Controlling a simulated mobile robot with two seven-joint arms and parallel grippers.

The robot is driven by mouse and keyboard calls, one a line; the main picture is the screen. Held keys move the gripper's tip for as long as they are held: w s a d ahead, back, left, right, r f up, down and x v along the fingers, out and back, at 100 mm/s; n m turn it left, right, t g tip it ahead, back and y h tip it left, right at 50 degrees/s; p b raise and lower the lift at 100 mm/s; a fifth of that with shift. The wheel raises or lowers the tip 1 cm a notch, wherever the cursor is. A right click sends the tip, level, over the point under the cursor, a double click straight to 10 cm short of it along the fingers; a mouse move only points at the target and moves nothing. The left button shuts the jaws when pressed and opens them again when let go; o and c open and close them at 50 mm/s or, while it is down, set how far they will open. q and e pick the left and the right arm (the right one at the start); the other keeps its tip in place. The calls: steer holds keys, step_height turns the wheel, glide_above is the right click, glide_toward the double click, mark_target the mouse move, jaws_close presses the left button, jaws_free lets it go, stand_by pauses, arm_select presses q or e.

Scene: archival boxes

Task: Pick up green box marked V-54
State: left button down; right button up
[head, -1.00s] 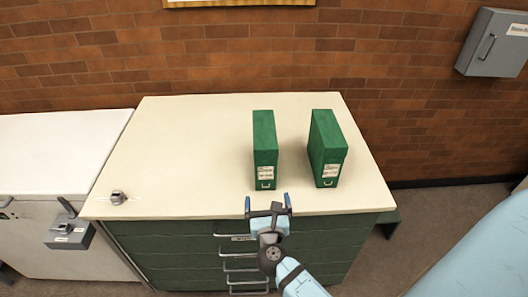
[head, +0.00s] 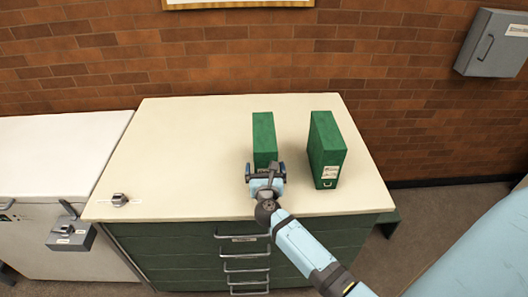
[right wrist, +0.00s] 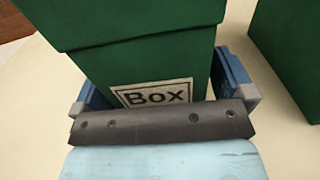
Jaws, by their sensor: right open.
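Two green boxes stand upright on the cream cabinet top (head: 180,150). The left green box (head: 264,135) has its front lower part hidden behind my right gripper (head: 265,172). The right green box (head: 325,145) stands a little apart, with a white label low on its front. My right gripper is open, with its fingers on either side of the left box's front. In the right wrist view the left box (right wrist: 140,62) sits between the fingers (right wrist: 160,90), and its label reads "Box"; any number is hidden. The right box (right wrist: 285,60) shows at the right edge. My left gripper is not in view.
A small grey metal object (head: 119,200) lies at the cabinet's left front corner. A white chest (head: 55,150) with a grey latch stands to the left. A brick wall (head: 250,65) rises behind.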

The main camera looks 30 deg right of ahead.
steer(key=shift+w+d, duration=0.15)
steer(key=shift+w, duration=0.1)
steer(key=c, duration=1.3)
steer(key=shift+r, duration=0.2)
